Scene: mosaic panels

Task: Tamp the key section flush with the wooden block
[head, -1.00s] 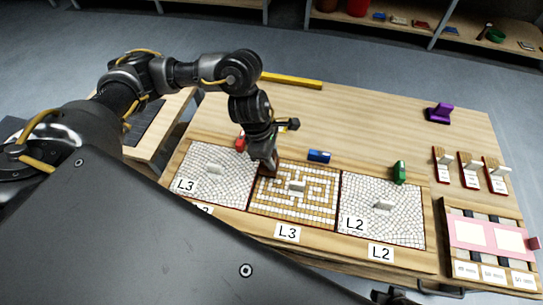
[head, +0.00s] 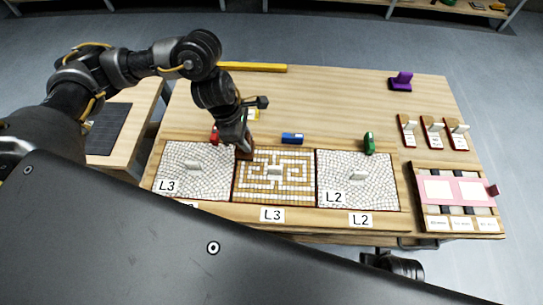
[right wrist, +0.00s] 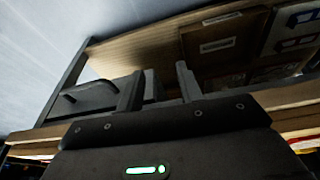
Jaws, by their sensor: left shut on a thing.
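The middle mosaic panel (head: 243,190) has a tan and white maze pattern, with a pale raised handle piece (head: 274,171) near its centre. I cannot tell from here how high any section stands. My left gripper (head: 243,146) is shut on a brown wooden block (head: 245,152), held upright at the panel's upper left corner. Whether the block touches the panel is unclear. My right gripper (right wrist: 162,88) is open and empty in the right wrist view, below the table's front edge.
White mosaic panels lie on the left (head: 195,185) and right (head: 375,190), each with a pale handle. Red, blue (head: 292,138) and green (head: 369,143) pieces sit behind them. A pink-banded tray (head: 420,190) and a purple object (head: 401,82) are at the right.

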